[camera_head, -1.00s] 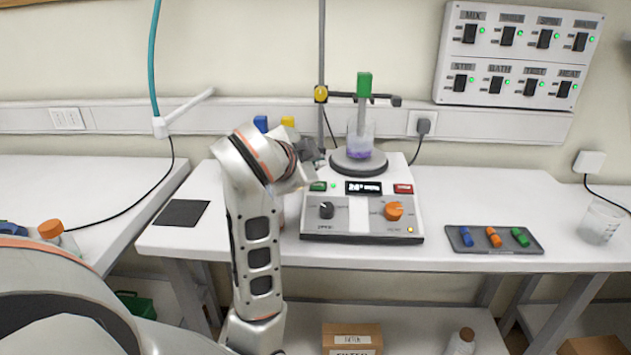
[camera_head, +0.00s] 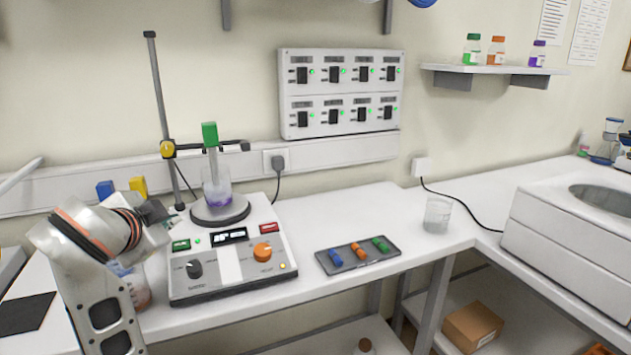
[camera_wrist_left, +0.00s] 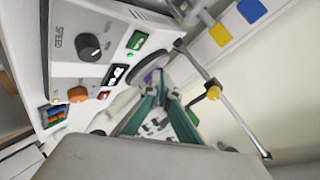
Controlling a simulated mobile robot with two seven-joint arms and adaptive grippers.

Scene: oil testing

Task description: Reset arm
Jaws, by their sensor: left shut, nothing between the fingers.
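My left arm stands at the lower left of the head view, and its wrist overlaps the left side of the stirrer hotplate (camera_head: 228,262). My left gripper is mostly hidden behind the wrist there. In the left wrist view its teal fingers (camera_wrist_left: 162,92) are together with nothing held, pointing toward the hotplate's round plate (camera_wrist_left: 150,62). The hotplate carries a glass beaker (camera_head: 217,187) with purple liquid, and a green-topped probe (camera_head: 210,135) hangs into it from a stand (camera_head: 158,90). My right gripper is out of view.
A dark tray (camera_head: 358,254) with blue, orange and green pieces lies right of the hotplate. An empty beaker (camera_head: 437,215) stands farther right. A switch panel (camera_head: 340,92) and a bottle shelf (camera_head: 495,69) are on the wall. A large white machine (camera_head: 565,240) fills the right.

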